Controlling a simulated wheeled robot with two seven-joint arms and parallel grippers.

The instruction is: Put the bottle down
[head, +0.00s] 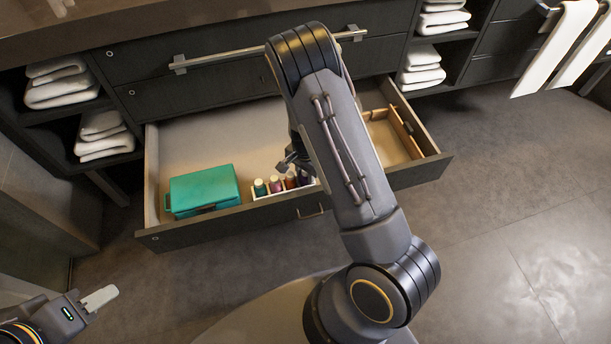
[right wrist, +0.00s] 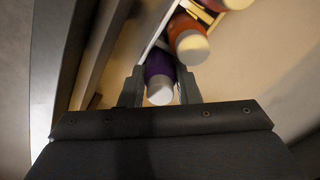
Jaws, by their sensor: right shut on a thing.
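My right gripper (right wrist: 161,88) is shut on a purple bottle (right wrist: 159,68) with a white cap, one finger on each side of it. The bottle is at the near end of a row of bottles, beside an orange-red bottle (right wrist: 188,40). I cannot tell whether its base touches anything. A white holder (head: 258,196) with several small bottles (head: 276,184) stands in the open drawer. My left gripper (head: 100,298) is at the lower left, away from the drawer; its opening is unclear.
A teal box (head: 204,191) lies in the drawer (head: 230,222) left of the holder. A wooden divider tray (head: 392,135) is at its right end. Bare drawer floor lies behind the box. Folded towels (head: 60,82) fill the side shelves.

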